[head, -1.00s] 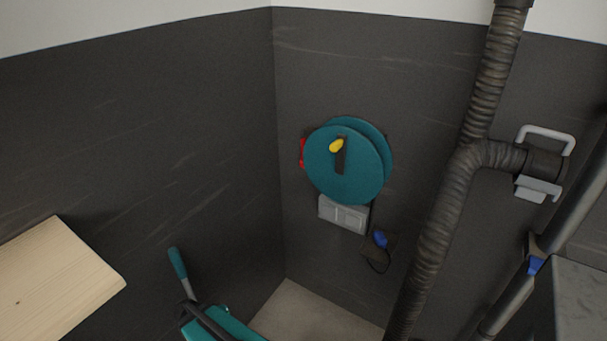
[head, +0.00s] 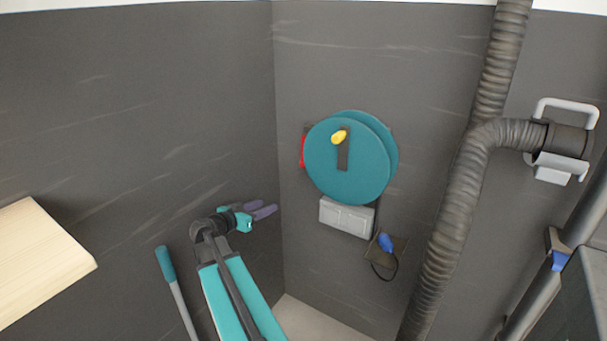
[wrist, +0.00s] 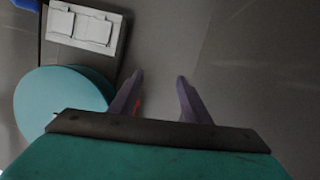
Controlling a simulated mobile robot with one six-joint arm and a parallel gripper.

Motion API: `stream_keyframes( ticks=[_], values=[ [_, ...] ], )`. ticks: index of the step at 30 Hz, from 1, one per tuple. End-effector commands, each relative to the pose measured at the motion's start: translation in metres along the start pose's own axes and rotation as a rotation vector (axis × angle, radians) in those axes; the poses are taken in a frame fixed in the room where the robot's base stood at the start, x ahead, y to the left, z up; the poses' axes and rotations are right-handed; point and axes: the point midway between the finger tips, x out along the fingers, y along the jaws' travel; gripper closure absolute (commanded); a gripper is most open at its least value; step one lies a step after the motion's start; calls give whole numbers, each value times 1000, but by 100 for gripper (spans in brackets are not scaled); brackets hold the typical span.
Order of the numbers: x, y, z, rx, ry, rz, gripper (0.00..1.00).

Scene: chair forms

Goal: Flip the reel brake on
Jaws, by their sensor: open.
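A teal cable reel (head: 340,180) hangs on the dark wall right of the corner. It has a yellow knob (head: 339,137) on a dark crank at its front. A red part (head: 302,151), possibly the brake, shows at the reel's left edge, mostly hidden behind the disc. My gripper (head: 268,211) is open and empty, left of and below the reel, apart from it. In the wrist view its two purple fingers (wrist: 158,80) are spread, with the reel (wrist: 60,112) to their left. A small red mark shows by the left finger; I cannot tell what it is.
A grey socket box (head: 346,216) sits under the reel, with a blue plug (head: 386,242) at lower right. A ribbed hose (head: 462,190) runs down the wall on the right. A wooden board (head: 40,260) juts in at left.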

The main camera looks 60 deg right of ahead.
Motion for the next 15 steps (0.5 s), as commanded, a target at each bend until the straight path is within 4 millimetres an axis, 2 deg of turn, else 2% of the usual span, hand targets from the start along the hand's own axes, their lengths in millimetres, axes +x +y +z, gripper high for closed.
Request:
stream_keyframes(
  ticks=[3, 6, 9, 15],
  values=[
    [14, 15, -42, 89, 105, 48, 57],
    [18, 27, -71, 142, 173, 75, 57],
    [20, 36, -91, 178, 218, 93, 57],
    [21, 42, -104, 199, 246, 104, 57]
  ],
)
